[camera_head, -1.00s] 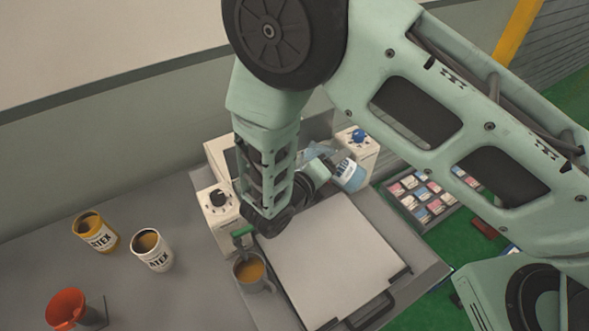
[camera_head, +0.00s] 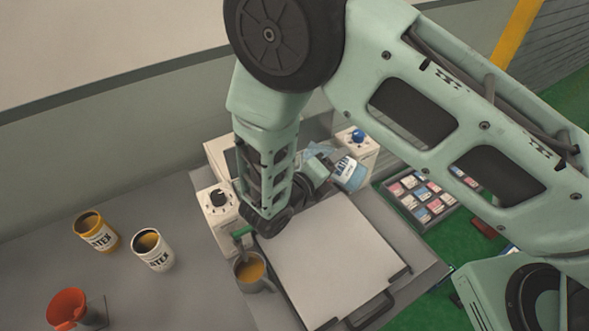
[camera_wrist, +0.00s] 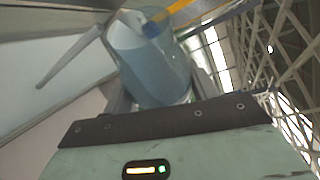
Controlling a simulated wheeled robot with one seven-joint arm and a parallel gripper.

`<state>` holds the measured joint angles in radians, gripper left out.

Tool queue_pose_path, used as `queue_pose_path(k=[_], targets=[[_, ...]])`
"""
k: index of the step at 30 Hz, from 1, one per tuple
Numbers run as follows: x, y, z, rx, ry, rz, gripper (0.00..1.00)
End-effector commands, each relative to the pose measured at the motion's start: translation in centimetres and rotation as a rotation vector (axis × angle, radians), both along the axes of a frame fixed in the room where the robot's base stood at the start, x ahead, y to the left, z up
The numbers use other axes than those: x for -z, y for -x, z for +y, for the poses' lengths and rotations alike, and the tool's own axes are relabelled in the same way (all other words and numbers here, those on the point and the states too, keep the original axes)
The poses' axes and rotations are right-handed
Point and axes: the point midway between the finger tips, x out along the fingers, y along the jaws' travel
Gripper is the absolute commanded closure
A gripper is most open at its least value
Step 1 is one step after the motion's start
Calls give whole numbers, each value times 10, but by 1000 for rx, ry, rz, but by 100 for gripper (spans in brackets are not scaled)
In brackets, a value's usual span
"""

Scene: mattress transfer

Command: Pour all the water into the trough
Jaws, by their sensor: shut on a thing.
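A pale blue jug (camera_head: 350,175) with a white label is in my gripper (camera_head: 328,166), behind the grey plate of the machine. It is tilted well over. In the wrist view the translucent blue body of the jug (camera_wrist: 150,65) fills the space beyond the dark gripper edge. My gripper is shut on it; the fingertips are mostly hidden by the wrist and the jug. No trough can be clearly made out; the area behind the plate is partly covered by my arm. I cannot tell whether water is flowing or how much is left.
The machine's flat grey plate (camera_head: 330,255) takes up the middle of the bench. White control boxes (camera_head: 216,205) stand left and right of it. An orange-filled mug (camera_head: 251,272), two latex cans (camera_head: 152,250) and a red funnel (camera_head: 67,308) are at left. A divided tray (camera_head: 425,200) lies at right.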

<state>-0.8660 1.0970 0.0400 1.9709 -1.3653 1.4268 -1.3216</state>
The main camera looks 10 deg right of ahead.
Motion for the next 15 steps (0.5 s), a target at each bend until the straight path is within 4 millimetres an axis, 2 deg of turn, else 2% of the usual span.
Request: queue_pose_path(k=[15], targets=[[-2, 0, 0, 0, 33, 18, 76]])
